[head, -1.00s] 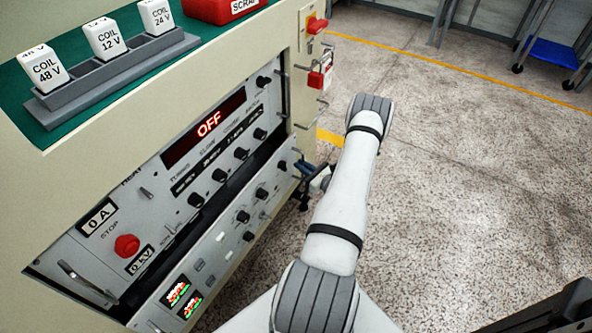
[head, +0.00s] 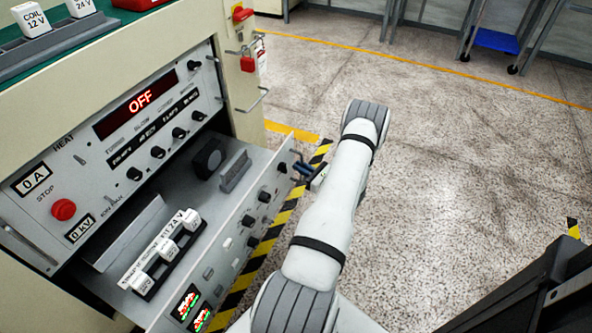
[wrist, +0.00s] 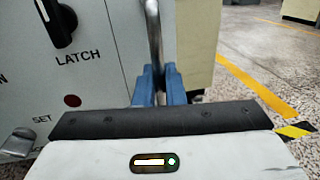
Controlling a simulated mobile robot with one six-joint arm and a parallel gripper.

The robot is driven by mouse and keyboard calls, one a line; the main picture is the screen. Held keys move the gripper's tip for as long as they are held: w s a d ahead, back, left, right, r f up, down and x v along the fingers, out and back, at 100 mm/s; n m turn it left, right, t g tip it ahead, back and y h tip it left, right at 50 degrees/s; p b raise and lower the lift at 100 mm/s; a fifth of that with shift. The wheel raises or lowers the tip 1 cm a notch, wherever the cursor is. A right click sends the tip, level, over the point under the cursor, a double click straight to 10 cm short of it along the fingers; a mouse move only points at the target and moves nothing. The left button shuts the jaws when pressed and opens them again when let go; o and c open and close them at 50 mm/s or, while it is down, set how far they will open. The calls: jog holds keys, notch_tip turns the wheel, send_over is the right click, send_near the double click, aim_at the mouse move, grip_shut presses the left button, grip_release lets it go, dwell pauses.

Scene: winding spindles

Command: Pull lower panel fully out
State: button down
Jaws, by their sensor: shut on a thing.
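The lower panel (head: 232,243) is the knobbed front of a drawer that stands out from the cabinet, with its inside showing from above. My gripper (head: 303,171) is at the panel's far right end, partly hidden by my arm in the head view. In the wrist view its blue fingers (wrist: 159,86) are shut around the upright metal handle bar (wrist: 153,35). The panel's LATCH knob (wrist: 57,22) is left of the bar. Inside the drawer are a rack of white blocks (head: 166,247), a black round part (head: 209,158) and grey brackets (head: 233,171).
The upper panel (head: 118,163), reading OFF, sits in the cabinet (head: 225,55) above the drawer. Another handle (head: 252,101) and a red padlock (head: 261,62) are on the cabinet's right side. Yellow-black tape (head: 284,216) marks the floor beside the drawer. Open floor lies to the right.

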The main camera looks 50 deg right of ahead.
jog(key=shift+s+d, duration=0.15)
jog(key=shift+s, duration=0.4)
jog(key=c, duration=1.6)
grip_release()
jog(key=shift+c, duration=0.2)
jog(key=shift+s, duration=0.1)
jog(key=s+p, duration=0.1)
jog(key=s, duration=0.6)
jog(key=shift+s+d+p, duration=0.3)
jog(key=shift+d+p, duration=0.1)
